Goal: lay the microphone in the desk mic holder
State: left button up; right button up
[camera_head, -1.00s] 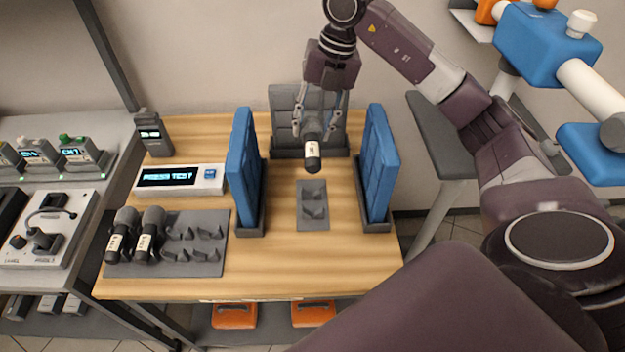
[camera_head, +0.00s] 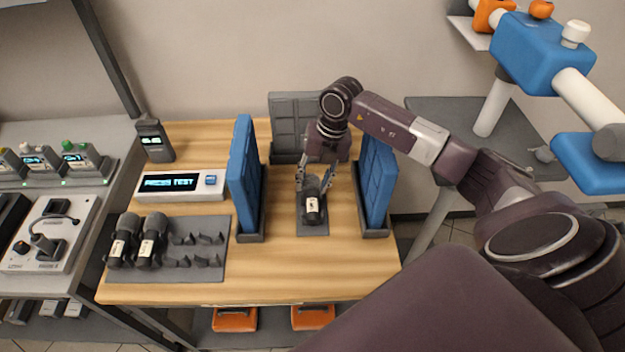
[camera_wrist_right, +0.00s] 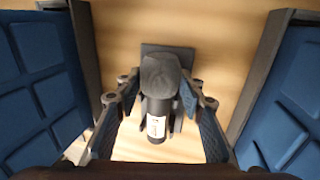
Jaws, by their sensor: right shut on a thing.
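The microphone (camera_head: 312,205), black with a white label and a dark grey head, is at the desk mic holder (camera_head: 312,229), a small grey plate between two blue panels. In the right wrist view the microphone (camera_wrist_right: 157,100) lies over the holder plate (camera_wrist_right: 187,55), its head toward the top. My right gripper (camera_head: 314,185) reaches down from above, its fingers on both sides of the microphone, shut on it. The holder's cradles are hidden beneath the microphone, so I cannot tell whether it rests fully in them. My left gripper is not in view.
Blue panels in grey bases stand close on the left (camera_head: 243,175) and right (camera_head: 377,185), with a grey panel (camera_head: 290,122) behind. At the left, a grey rack mat (camera_head: 226,265) carries two other microphones (camera_head: 150,240). A display box (camera_head: 182,184) stands behind it. The front table strip is clear.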

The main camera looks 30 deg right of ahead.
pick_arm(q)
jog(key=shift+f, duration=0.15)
pick_arm(e)
jog(key=o, duration=1.4)
jog(key=shift+f, duration=0.1)
